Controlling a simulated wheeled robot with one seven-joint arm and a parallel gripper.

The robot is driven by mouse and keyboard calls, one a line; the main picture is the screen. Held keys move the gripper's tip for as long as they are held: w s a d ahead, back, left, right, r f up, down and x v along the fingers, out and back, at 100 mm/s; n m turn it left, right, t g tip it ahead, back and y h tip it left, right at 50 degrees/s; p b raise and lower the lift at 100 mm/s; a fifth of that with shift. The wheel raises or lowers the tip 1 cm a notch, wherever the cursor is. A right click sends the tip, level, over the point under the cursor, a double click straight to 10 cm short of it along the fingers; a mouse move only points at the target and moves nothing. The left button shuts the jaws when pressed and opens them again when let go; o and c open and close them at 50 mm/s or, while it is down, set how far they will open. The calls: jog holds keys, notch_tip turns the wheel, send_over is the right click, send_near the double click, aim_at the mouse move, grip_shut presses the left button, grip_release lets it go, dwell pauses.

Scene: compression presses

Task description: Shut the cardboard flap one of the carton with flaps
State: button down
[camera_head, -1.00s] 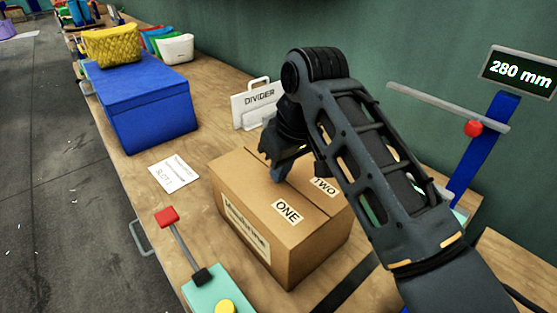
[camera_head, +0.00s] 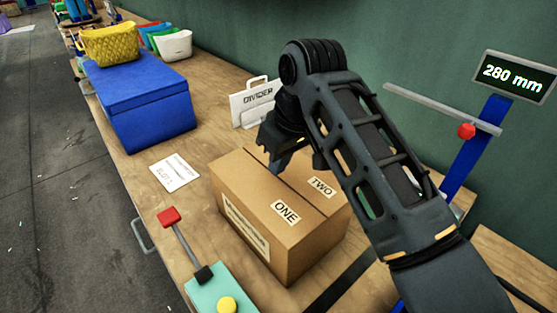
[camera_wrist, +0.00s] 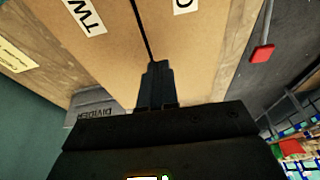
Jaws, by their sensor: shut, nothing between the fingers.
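The cardboard carton (camera_head: 243,200) stands on the wooden bench in the head view. Its top flaps, labelled ONE (camera_head: 286,212) and TWO (camera_head: 321,187), both lie down flat, with a thin dark seam between them. My gripper (camera_head: 275,168) is shut and empty, pointing down just over the carton's top near the seam. In the wrist view the shut fingertips (camera_wrist: 157,68) line up with the seam, and flap TWO (camera_wrist: 86,17) shows to their left. I cannot tell whether the fingertips touch the cardboard. My arm hides part of the carton's far side.
A white DIVIDER sign (camera_head: 254,103) stands behind the carton. A blue box (camera_head: 140,105) is at the back left. A red-tipped lever (camera_head: 170,217) and a yellow button (camera_head: 226,305) are at the front. A 280 mm display (camera_head: 512,75) is at the right.

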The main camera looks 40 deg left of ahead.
notch_tip(320, 180, up, 4)
jog(key=p, duration=0.3)
notch_tip(320, 180, up, 9)
jog(key=b, duration=0.2)
send_over(278, 182)
jog(key=d, duration=0.3)
jog(key=shift+w, duration=0.3)
